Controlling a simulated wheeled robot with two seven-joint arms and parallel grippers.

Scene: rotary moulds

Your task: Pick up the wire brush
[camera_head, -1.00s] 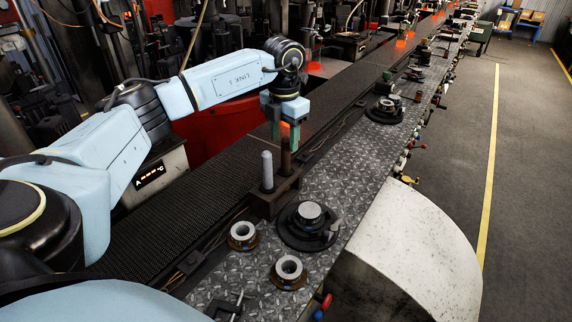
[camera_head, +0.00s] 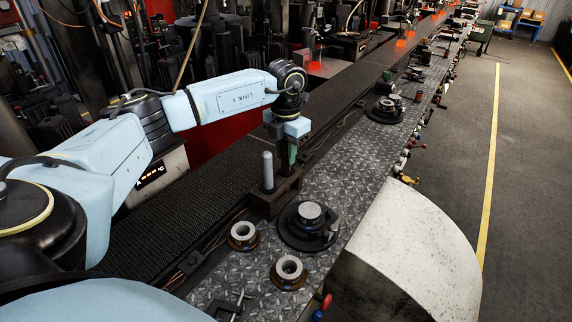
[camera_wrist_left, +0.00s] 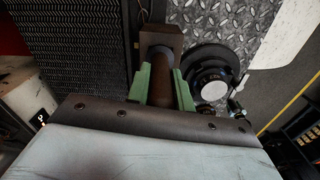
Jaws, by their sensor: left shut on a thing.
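The wire brush shows as a brown upright cylinder (camera_wrist_left: 160,84), standing in a dark holder block (camera_head: 276,200). Its bristles are hidden. In the head view only a little of it shows, below my fingers. My left gripper (camera_head: 288,156) comes down from above, with its green fingers on either side of the brown cylinder. In the left wrist view the gripper (camera_wrist_left: 162,90) is shut on it, one finger on each side. The brush is still upright at the block. My right gripper is not in view.
A grey rod (camera_head: 267,172) stands in the same block, close to my left gripper. A round dark mould (camera_head: 309,226) and two small ringed parts, (camera_head: 242,236) and (camera_head: 289,271), sit on the tread-plate table (camera_head: 345,180). A dark conveyor (camera_head: 170,215) runs alongside.

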